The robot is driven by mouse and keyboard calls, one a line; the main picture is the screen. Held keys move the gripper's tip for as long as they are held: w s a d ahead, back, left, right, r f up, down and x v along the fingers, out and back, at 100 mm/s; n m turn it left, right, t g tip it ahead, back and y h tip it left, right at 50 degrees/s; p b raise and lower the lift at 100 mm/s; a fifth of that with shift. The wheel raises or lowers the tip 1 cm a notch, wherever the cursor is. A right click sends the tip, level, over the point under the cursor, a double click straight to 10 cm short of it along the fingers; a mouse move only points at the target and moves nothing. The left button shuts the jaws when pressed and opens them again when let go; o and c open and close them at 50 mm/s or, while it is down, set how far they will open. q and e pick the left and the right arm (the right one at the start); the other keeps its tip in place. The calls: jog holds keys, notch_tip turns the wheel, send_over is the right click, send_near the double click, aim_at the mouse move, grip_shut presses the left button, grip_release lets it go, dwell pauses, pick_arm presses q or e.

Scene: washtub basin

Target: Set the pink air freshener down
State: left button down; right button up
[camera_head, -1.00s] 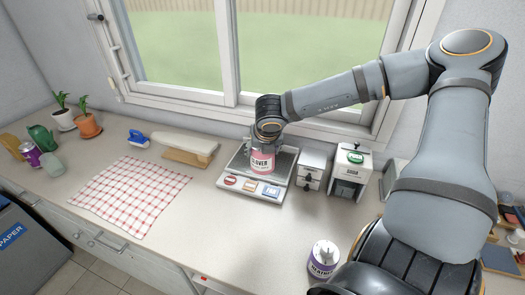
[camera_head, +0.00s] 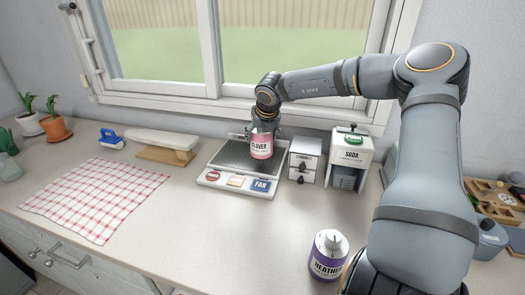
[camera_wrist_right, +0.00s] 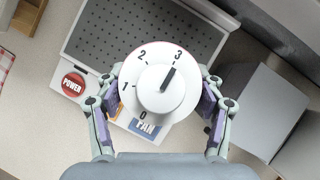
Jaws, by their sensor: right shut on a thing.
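The pink air freshener (camera_head: 261,146), labelled "CLOVER", is upright in my right gripper (camera_head: 265,128). It appears over the dark perforated plate of a white device (camera_head: 210,180); I cannot tell whether its base touches the plate. In the right wrist view, the air freshener's white dial top (camera_wrist_right: 150,98), numbered 0 to 3, sits between the two fingers of my right gripper (camera_wrist_right: 158,108), which are closed around its sides. The white device (camera_wrist_right: 98,80) lies below it there, with red "POWER" and blue "FAN" buttons. My left gripper is out of view.
Small drawers (camera_head: 304,160) and a "SODA" dispenser (camera_head: 350,158) stand close on the right. A purple "HEATHER" can (camera_head: 328,256) is at the front. The front middle counter is clear.

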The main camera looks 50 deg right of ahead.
aim_at(263, 146)
jog(key=shift+w+d+f, duration=0.2)
jog(key=shift+d+f, duration=0.25)
jog(key=shift+f, duration=0.1)
notch_tip(263, 146, down, 3)
jog(key=shift+d+f+p, duration=0.1)
jog(key=shift+p, duration=0.65)
jog(key=shift+w+f, duration=0.1)
jog(key=shift+f, duration=0.05)
jog(key=shift+f+b, duration=0.1)
jog(key=shift+b, duration=0.35)
jog(key=o, duration=1.5)
